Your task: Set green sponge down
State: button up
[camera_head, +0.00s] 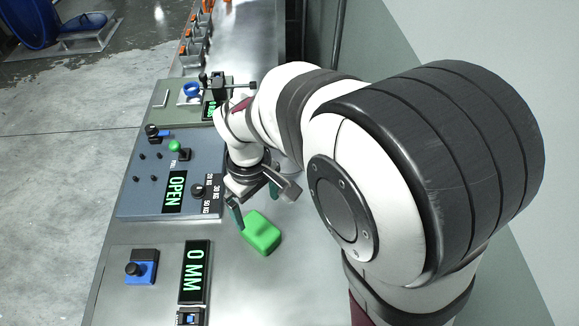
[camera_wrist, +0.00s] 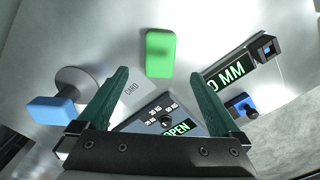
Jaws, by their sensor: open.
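The green sponge (camera_head: 262,233) is a rounded block on the metal bench top, right of the blue-grey control panel. It also shows in the wrist view (camera_wrist: 160,53), beyond the fingertips and clear of them. My gripper (camera_head: 256,205) is just above and behind the sponge in the head view. Its two dark green fingers stand wide apart in the wrist view (camera_wrist: 162,82), with no object held between them. In the head view one finger overlaps the sponge's edge, and I cannot tell from there whether they touch.
The control panel (camera_head: 150,180) with an OPEN display is left of my gripper. A 0 MM display (camera_head: 195,272) and a blue-based knob (camera_head: 141,267) are nearer the front. In the wrist view a blue block (camera_wrist: 52,110) sits by a round grey part. Bare bench lies right of the sponge.

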jog(key=s+d+r+m+y, duration=0.1)
jog(key=s+d+r+m, duration=0.2)
jog(key=s+d+m, duration=0.2)
jog(key=s+d+r+m, duration=0.4)
jog(key=s+d+m, duration=0.1)
jog(key=s+m, duration=0.4)
jog(key=s, duration=0.2)
jog(key=shift+s+d+y, duration=0.3)
jog(key=shift+d+y, duration=0.1)
jog(key=shift+r, duration=0.1)
